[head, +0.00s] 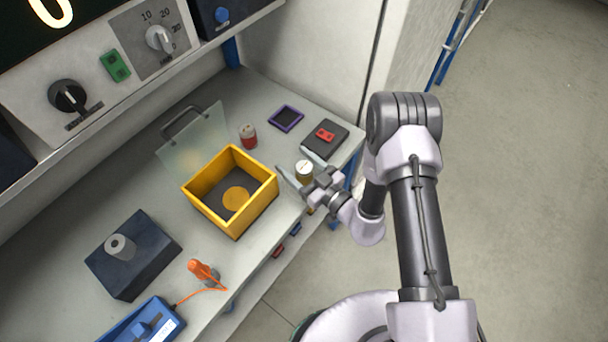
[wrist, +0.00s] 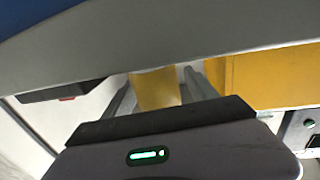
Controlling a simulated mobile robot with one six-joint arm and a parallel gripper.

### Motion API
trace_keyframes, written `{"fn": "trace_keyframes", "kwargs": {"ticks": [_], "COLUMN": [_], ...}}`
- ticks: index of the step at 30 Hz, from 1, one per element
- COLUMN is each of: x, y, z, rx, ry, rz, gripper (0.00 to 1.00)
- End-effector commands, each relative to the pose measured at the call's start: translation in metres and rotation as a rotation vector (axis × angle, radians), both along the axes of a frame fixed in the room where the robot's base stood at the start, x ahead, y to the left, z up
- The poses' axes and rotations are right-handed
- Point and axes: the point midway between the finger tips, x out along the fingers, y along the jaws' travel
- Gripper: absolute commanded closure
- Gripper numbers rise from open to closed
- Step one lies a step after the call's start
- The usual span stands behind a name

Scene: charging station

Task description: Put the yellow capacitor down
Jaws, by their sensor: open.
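The yellow capacitor (head: 304,168), a short cylinder with a pale top, appears upright at the bench's front edge, right of the yellow bin. My gripper (head: 293,161) is open, with one finger on either side of it. In the wrist view the capacitor's yellow side (wrist: 155,89) shows between the two spread fingers of my gripper (wrist: 158,88). I cannot tell whether either finger touches it. Its lower part is hidden by my gripper in the head view.
The open yellow bin (head: 209,210) with a clear raised lid (head: 194,142) stands left. A red capacitor (head: 248,137), a purple-rimmed square (head: 286,118) and a dark pad (head: 335,140) with a red part lie behind. A dark block (head: 135,270) is at lower left.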

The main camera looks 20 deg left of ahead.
Motion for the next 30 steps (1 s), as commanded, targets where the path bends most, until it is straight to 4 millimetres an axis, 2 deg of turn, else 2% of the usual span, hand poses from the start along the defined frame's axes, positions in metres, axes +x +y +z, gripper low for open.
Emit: {"fn": "trace_keyframes", "kwargs": {"ticks": [6,8,15,17,25,30], "x": [0.002,0.001,0.001,0.001,0.001,0.001], "y": [0.002,0.002,0.002,0.002,0.002,0.002], "z": [0.001,0.001,0.000,0.000,0.003,0.021], "rx": [-0.001,-0.001,-0.001,-0.001,-0.001,-0.001], "ry": [0.001,0.001,0.001,0.001,0.001,0.001], "rz": [-0.001,-0.001,-0.001,-0.001,-0.001,0.000], "gripper": [0.33,0.43,0.90,1.00,1.00,1.00]}}
